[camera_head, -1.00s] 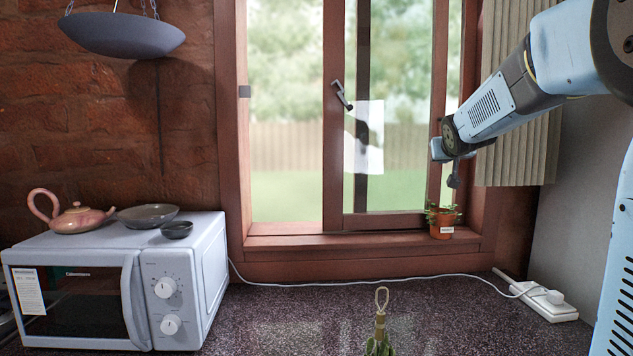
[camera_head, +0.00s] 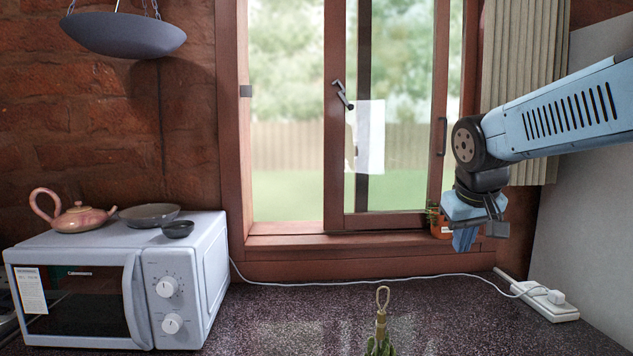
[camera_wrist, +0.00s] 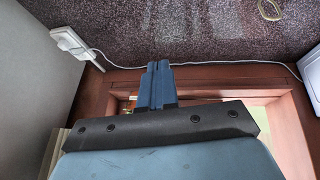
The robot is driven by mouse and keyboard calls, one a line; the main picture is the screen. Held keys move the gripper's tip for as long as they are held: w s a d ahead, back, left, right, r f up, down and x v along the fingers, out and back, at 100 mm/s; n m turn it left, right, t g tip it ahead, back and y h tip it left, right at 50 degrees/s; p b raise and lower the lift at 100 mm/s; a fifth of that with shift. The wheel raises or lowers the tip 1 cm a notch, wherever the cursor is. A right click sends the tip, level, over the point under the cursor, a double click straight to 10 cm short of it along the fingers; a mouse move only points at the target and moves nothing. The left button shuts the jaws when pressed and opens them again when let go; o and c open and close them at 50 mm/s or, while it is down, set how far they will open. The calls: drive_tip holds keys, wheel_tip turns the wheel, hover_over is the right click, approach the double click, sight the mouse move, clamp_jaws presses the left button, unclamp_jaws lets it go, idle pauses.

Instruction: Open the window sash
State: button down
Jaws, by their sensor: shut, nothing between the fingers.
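The window sash (camera_head: 334,180) is a brown wooden frame with glass, in the right part of the window. A dark lever handle (camera_head: 342,95) sits on its left stile, and a dark upright pull handle (camera_head: 442,136) on its right stile. I cannot tell whether the left part of the window is glazed. My gripper (camera_head: 465,240) is shut and empty, fingers pointing down, right of and below the pull handle and apart from it. In the wrist view the closed blue fingers (camera_wrist: 158,66) lie together against the window's lower frame and counter; the sash handles are not visible there.
A power strip (camera_head: 552,303) and white cable lie on the counter. A microwave (camera_head: 120,290) stands at left; a tied bundle (camera_head: 381,335) is at front centre.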

drive_tip(key=w+a+r+n+h, duration=0.1)
drive_tip(key=w+a+n+h, duration=0.2)
drive_tip(key=w, duration=1.3)
drive_tip(key=w+a+n+h, duration=0.1)
drive_tip(key=w+a+h, duration=0.4)
drive_tip(key=w, duration=1.1)
drive_tip(key=w+a+r+n+t+h, duration=0.1)
drive_tip(key=w+a+n+t, duration=0.3)
drive_tip(key=a, duration=1.1)
drive_tip(key=w+a+n+t+h, duration=0.1)
drive_tip(key=w+a+t, duration=0.5)
drive_tip(key=a, duration=1)
drive_tip(key=w+d+g, duration=0.1)
drive_tip(key=w+d, duration=0.7)
drive_tip(key=d, duration=0.3)
drive_tip(key=shift+w+r, duration=0.15)
